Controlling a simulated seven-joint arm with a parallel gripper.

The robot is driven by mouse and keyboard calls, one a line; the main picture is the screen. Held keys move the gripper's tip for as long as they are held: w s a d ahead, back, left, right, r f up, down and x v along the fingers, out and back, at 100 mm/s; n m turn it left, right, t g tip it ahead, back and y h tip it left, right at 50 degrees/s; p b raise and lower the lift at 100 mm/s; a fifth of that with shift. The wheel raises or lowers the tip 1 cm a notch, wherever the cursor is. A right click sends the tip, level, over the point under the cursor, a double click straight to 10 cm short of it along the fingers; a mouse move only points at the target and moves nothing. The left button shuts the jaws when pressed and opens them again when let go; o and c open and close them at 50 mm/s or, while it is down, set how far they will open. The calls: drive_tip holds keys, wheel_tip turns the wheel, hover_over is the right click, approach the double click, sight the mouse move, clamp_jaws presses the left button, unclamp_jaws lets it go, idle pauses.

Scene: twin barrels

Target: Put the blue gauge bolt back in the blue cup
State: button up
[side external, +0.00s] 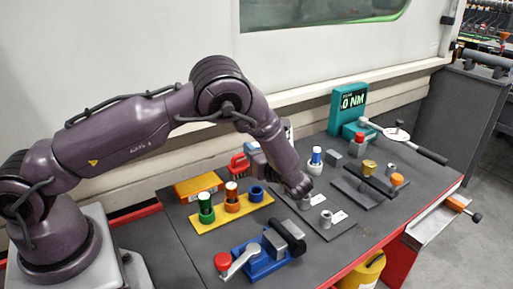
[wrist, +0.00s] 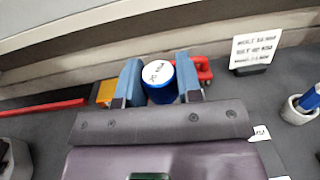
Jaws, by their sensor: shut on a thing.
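My gripper (wrist: 158,80) is shut on a blue bolt (wrist: 160,94) with a white, lettered top, gripped between its two blue fingers. In the side view the gripper is mostly hidden behind my wrist, and the held bolt cannot be made out. The blue cup (side external: 257,194) stands at the right end of a yellow plate (side external: 221,213), with a dark opening and nothing seen in it. Another blue bolt with a white top (side external: 316,155) stands in a grey holder to the right; it also shows in the wrist view (wrist: 308,99).
A green cup (side external: 206,213) and an orange cup (side external: 232,203) on the plate hold white-topped bolts. A red object (side external: 238,165) and an orange box (side external: 199,187) lie behind the plate. A blue vise-like fixture (side external: 263,255) stands in front. A teal display (side external: 347,107) stands farther right.

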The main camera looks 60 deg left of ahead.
drive_tip(key=shift+f, duration=2.9)
drive_tip(key=shift+f, duration=1.5)
drive_tip(key=shift+f, duration=0.55)
drive_tip(key=shift+d+r, duration=0.1)
drive_tip(key=shift+r, duration=1.05)
drive_tip(key=shift+r, duration=0.1)
